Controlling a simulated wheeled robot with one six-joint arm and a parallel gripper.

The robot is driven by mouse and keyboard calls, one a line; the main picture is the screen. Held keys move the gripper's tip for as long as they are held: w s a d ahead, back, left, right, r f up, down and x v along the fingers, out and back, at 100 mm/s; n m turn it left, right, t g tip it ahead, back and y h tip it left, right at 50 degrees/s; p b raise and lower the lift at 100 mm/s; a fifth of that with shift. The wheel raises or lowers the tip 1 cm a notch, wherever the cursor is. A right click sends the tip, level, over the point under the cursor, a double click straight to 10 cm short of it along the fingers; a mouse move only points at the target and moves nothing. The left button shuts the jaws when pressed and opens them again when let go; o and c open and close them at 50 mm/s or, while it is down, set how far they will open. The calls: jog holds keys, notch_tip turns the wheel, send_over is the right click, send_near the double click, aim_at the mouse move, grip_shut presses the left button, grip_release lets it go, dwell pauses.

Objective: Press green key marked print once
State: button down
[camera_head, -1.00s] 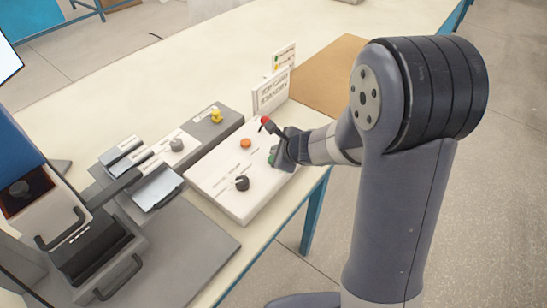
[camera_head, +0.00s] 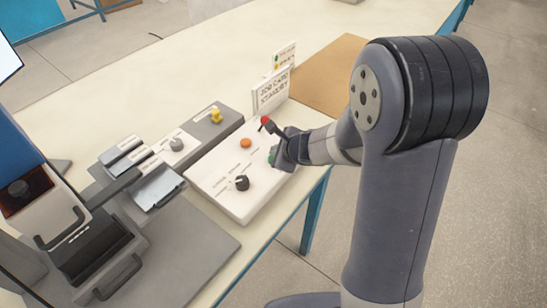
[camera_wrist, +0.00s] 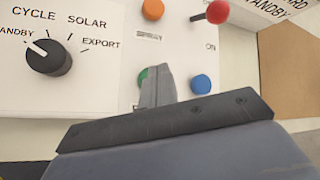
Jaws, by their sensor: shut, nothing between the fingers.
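The green key (camera_wrist: 142,76) is on the white control panel (camera_wrist: 105,20), mostly hidden behind my fingers in the wrist view; only its edge shows, and its marking is hidden. A bit of green (camera_head: 272,156) also shows beside my gripper in the head view. My gripper (camera_wrist: 158,72) is shut and empty, its fingertips over the green key. I cannot tell whether they touch it or whether it is pressed down.
A blue button (camera_wrist: 201,84) is close to the right of my fingers. An orange button (camera_wrist: 153,9) and a red-tipped lever (camera_wrist: 217,12) are beyond. A black rotary knob (camera_wrist: 48,57) is at left. A standing card (camera_head: 271,92) is behind the panel.

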jog(key=shift+f+b, duration=0.35)
jog(key=shift+b, duration=0.05)
jog(key=shift+f+b, duration=0.5)
jog(key=shift+b, duration=0.05)
dwell(0.6)
dwell(0.4)
jog(key=shift+r+p, duration=0.8)
jog(key=shift+r, duration=0.15)
notch_tip(320, 180, up, 5)
jog(key=p, duration=0.4)
jog(key=shift+f, duration=0.2)
